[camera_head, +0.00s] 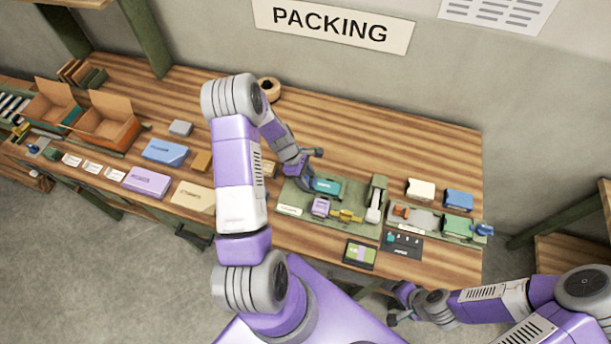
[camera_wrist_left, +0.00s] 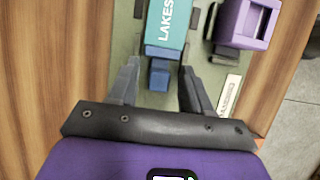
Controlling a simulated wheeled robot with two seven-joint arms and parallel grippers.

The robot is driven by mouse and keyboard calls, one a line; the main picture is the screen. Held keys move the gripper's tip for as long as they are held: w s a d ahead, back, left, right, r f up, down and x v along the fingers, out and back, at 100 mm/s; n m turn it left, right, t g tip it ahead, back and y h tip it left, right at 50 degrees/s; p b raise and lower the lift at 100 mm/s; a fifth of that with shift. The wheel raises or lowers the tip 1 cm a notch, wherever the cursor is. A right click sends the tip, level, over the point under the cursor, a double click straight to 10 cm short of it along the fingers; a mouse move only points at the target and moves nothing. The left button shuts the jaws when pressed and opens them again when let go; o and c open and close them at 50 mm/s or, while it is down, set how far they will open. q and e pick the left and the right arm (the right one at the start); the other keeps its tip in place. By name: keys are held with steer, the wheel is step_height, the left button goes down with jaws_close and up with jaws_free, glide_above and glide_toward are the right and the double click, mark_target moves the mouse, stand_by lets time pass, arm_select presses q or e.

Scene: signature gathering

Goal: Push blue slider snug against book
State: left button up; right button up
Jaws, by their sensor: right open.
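The teal book (camera_head: 327,187), lettered "LAKES", lies on the green board (camera_head: 290,199) near the middle of the table. The book also shows in the left wrist view (camera_wrist_left: 165,22). The blue slider (camera_wrist_left: 160,77) lies at the book's near end in that view, its wider front at the book's edge; I cannot tell whether they touch. In the head view my arm hides the slider. My left gripper (camera_wrist_left: 161,88) is open, with its fingers either side of the slider and gaps visible. My right gripper (camera_head: 399,306) is open and empty at the table's front edge.
A purple holder (camera_wrist_left: 246,22) and a small label (camera_wrist_left: 229,95) are beside the book. A yellow piece (camera_head: 346,215) and an upright grey device (camera_head: 376,198) stand farther right. A second board holds a green block (camera_head: 458,226). The back of the table is mostly clear.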

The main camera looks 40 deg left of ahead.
arm_select(q)
steer(key=shift+a, duration=0.1)
steer(key=v, duration=0.7)
steer(key=shift+r, duration=0.25)
